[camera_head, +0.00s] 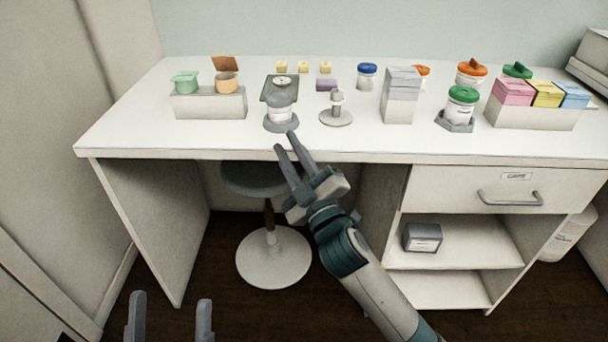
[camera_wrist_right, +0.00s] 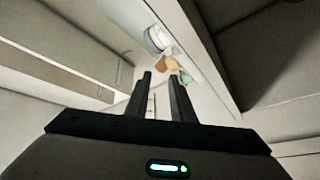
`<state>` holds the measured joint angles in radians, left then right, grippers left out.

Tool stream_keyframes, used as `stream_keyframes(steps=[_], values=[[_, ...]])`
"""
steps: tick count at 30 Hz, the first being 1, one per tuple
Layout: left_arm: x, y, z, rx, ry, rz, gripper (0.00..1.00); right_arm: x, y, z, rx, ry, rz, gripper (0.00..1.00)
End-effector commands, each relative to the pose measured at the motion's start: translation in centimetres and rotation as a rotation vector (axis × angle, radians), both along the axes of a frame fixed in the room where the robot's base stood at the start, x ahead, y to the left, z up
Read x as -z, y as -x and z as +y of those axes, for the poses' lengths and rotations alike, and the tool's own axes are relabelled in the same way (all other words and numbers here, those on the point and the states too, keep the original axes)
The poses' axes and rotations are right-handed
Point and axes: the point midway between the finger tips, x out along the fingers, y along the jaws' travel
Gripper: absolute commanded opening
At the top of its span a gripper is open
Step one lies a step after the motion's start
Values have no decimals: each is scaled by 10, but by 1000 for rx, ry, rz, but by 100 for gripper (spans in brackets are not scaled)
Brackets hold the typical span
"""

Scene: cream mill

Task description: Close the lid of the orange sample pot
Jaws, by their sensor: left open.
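The orange sample pot (camera_head: 227,86) stands on the right part of a grey block (camera_head: 209,106) at the left of the desk. Its brown-orange lid (camera_head: 225,63) is raised at the back, so the pot is open. In the right wrist view an orange shape (camera_wrist_right: 166,63), apparently the pot or lid, lies beyond the fingertips. My right gripper (camera_head: 285,142) is open and empty at the desk's front edge, right of and nearer than the pot. It also shows in the right wrist view (camera_wrist_right: 159,77). My left gripper (camera_head: 170,303) is open and empty at the bottom left, below desk height.
A green pot (camera_head: 184,83) stands beside the orange one on the block. A grey mill-like device (camera_head: 281,110) stands near my right fingertips. A stamp-like stand (camera_head: 336,112) and white jars (camera_head: 367,78) stand further right. A stool (camera_head: 272,255) is under the desk.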

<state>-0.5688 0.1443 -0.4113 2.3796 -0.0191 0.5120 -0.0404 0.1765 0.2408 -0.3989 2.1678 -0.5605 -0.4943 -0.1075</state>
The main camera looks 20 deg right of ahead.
Motion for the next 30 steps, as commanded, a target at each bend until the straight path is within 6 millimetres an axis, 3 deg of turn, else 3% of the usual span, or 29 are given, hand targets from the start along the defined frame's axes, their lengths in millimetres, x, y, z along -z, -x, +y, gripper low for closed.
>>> stream_keyframes(steps=[12, 30], values=[[-3, 0, 0, 0, 0, 0, 65, 52, 6, -18, 44, -72, 162, 22], [-4, 0, 0, 0, 0, 0, 65, 61, 7, -21, 52, -84, 190, 22]])
